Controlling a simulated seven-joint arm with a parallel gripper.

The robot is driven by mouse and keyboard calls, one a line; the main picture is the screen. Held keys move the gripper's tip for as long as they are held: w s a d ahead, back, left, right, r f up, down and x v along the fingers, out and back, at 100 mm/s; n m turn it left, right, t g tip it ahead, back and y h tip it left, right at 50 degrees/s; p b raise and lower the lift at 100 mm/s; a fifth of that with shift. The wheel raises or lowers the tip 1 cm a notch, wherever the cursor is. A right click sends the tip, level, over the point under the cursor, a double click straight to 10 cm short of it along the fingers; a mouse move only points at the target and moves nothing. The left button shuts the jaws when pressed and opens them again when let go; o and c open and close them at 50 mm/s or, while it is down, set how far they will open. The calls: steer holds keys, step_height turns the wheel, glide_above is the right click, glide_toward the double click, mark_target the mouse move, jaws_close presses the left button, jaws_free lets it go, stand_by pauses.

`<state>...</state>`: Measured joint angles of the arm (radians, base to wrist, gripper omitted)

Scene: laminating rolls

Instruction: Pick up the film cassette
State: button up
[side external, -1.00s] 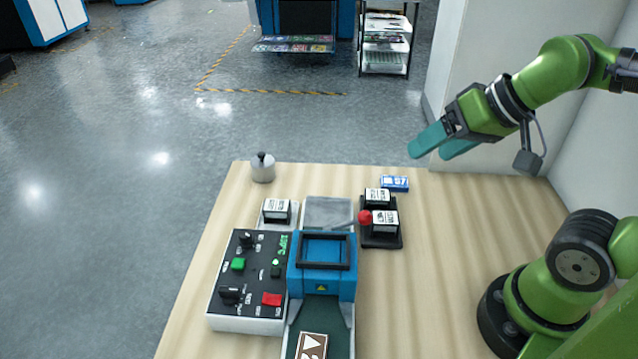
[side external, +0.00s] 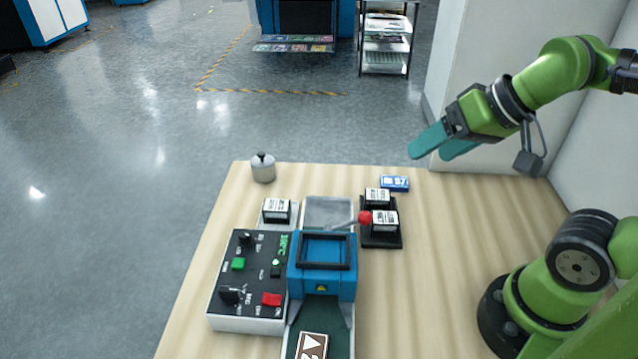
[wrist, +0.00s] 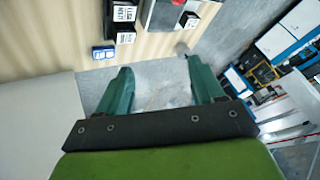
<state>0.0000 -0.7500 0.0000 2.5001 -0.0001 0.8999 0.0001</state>
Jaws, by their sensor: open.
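Three black boxes with white printed labels look like film cassettes. One cassette (side external: 277,209) sits on a light pad behind the control panel. Two more, a rear cassette (side external: 377,195) and a front cassette (side external: 385,220), sit in a black tray (side external: 382,243) to the right of the blue press. I cannot tell which one the task means. Labelled black boxes also show at the top of the wrist view (wrist: 125,38). My gripper (side external: 431,148) is open and empty, raised above the table's back right, away from the cassettes. Its two teal fingers (wrist: 158,66) are spread in the wrist view.
A blue laminator (side external: 321,268) with a red-knobbed lever (side external: 365,217) stands mid-table, beside a control panel (side external: 248,275). A brown card (side external: 312,346) lies on its green belt. A small blue box (side external: 395,183) and a grey knobbed weight (side external: 263,168) lie farther back.

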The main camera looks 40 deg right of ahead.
stand_by(0.3)
steer(key=shift+c, duration=1.1)
steer(key=shift+f, duration=0.1)
